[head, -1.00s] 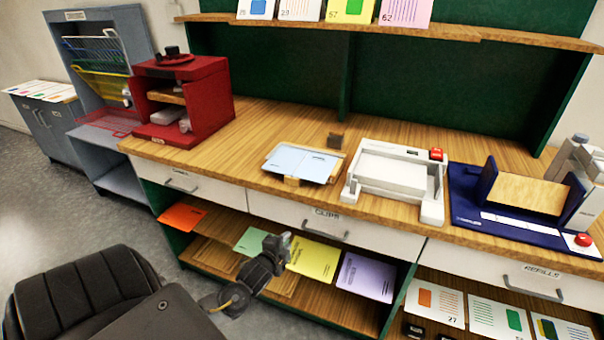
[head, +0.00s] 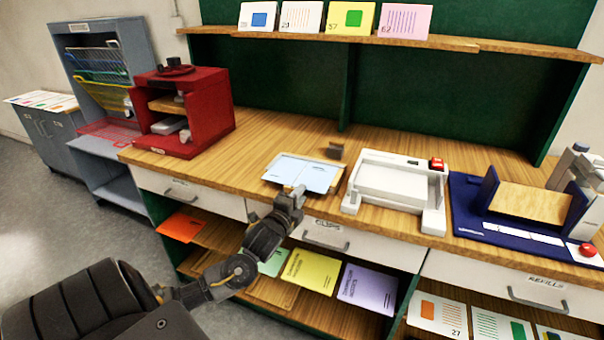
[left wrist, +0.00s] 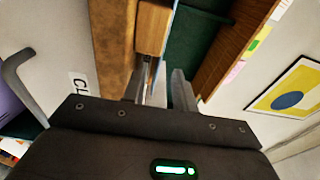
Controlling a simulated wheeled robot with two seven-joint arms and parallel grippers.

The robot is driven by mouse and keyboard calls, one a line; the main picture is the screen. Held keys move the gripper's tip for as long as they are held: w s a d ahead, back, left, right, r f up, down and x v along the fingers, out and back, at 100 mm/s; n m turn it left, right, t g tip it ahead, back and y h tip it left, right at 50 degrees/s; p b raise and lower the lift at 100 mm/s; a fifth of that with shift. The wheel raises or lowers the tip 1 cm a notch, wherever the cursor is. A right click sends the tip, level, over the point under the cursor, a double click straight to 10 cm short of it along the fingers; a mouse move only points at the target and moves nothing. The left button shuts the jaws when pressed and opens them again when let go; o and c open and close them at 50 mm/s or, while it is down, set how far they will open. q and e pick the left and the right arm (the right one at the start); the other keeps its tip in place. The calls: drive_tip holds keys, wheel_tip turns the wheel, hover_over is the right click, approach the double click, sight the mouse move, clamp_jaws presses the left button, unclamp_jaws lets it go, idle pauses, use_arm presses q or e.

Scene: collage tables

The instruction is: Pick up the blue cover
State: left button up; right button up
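The light blue cover (head: 302,172) lies on a low wooden stand at the front of the counter in the head view. My left gripper (head: 294,190) is at the cover's front edge, and its tips overlap that edge in the picture. In the left wrist view the two fingers of my left gripper (left wrist: 161,82) stand apart. A thin pale strip shows between them near the left finger, perhaps the cover's edge. I cannot tell whether either finger touches it. My right gripper is not in view.
A white machine (head: 395,187) stands right of the cover, then a dark blue device (head: 468,205). A red cabinet (head: 213,117) stands to the left, with bare counter between. A small brown block (head: 335,151) sits behind the cover. White drawers (head: 190,191) lie below the counter edge.

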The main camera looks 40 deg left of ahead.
sight(308, 188)
use_arm(q)
drive_tip(key=shift+p+x, duration=0.65)
drive_tip(key=shift+x, duration=1.95)
drive_tip(key=shift+f, duration=0.1)
clamp_jaws()
